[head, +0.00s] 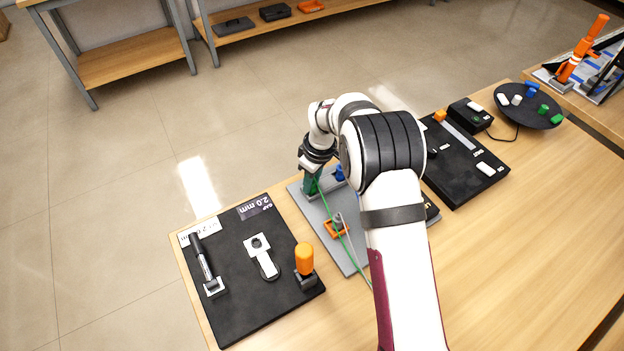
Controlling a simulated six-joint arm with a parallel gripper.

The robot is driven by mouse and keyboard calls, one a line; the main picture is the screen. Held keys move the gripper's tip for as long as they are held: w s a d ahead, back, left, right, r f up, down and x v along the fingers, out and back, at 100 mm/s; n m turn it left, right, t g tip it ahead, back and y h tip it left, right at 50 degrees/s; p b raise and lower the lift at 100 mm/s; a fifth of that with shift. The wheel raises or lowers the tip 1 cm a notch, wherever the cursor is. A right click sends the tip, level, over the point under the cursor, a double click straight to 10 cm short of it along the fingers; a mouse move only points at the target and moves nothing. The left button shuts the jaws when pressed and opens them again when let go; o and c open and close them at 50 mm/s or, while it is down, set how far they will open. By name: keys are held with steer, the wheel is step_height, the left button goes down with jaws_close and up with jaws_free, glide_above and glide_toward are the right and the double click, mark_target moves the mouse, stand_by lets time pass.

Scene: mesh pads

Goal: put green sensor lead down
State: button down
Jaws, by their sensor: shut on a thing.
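My gripper (308,168) points down over the far left part of a grey plate (343,257). It is shut on the green sensor lead (311,186), at a green block-like end. The lead's thin green cable runs from there across the plate toward the lower right and passes behind my arm. Whether the green end touches the plate is hard to tell at this size. The fingertips are small and partly merge with the green end.
A blue piece (340,174) stands just right of the gripper. An orange square holder (332,231) with a grey post is on the plate. A black mat (235,306) with tools and an upright orange handle (304,259) lies left. A black board (462,180) lies right.

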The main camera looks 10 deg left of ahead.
steer(key=c, duration=0.7)
jaws_free()
steer(key=shift+f, duration=0.1)
steer(key=shift+o, duration=0.2)
step_height(320, 180, up, 12)
steer(key=d, duration=0.2)
steer(key=s+d+r+m, duration=0.8)
steer(key=s+d, duration=0.3)
steer(key=s, duration=0.1)
steer(key=s+d+m, duration=0.2)
steer(key=s+m, duration=0.1)
steer(key=s, duration=0.4)
steer(key=s+d+f+m, duration=0.1)
steer(key=s+d+m, duration=0.1)
steer(key=s+m, duration=0.2)
steer(key=s+d+m+g, duration=0.1)
steer(key=s+m, duration=0.3)
steer(key=s, duration=0.6)
steer(key=shift+d+f, duration=0.3)
steer(key=shift+d, duration=0.45)
